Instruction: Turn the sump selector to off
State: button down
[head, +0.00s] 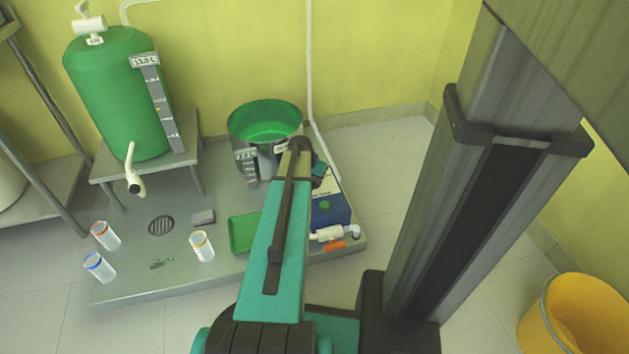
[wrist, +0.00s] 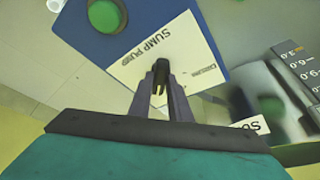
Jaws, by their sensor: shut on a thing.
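The sump pump (head: 331,212) is a blue box with a white label plate and a green round button, at the right end of the grey platform. In the wrist view its white plate (wrist: 155,50) reads "SUMP PUMP". My gripper (wrist: 160,88) is over this plate, its fingers close together on the small dark sump selector (wrist: 160,70). The fingers hide most of the selector, so its setting cannot be read. In the head view my arm hides the fingertips and the selector.
A green-filled metal sump (head: 265,118) stands left of the pump. A green tank (head: 118,95) is on a stand at the left. Several small jars and a green tray (head: 243,233) sit on the platform. A yellow bin (head: 575,315) is at the right.

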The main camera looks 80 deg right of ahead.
jog(key=shift+s+d+p, duration=0.15)
jog(key=shift+s+p, duration=0.2)
jog(key=shift+s, duration=0.05)
jog(key=shift+s+r+n+p, duration=0.1)
jog(key=shift+n+p, duration=0.35)
jog(key=shift+n, duration=0.05)
jog(key=shift+n+t+p, duration=0.4)
jog(key=shift+n+p, duration=0.4)
jog(key=shift+p, duration=0.1)
jog(key=n+t+p, duration=0.1)
jog(key=n+p, duration=0.1)
jog(key=n, duration=0.1)
jog(key=shift+s+p, duration=0.15)
jog(key=shift+p, duration=0.2)
jog(key=shift+s+n+t+p, duration=0.1)
jog(key=shift+n+t+p, duration=0.6)
jog(key=shift+n, duration=0.8)
jog(key=c, duration=1.6)
grip_release()
jog(key=shift+c, duration=0.2)
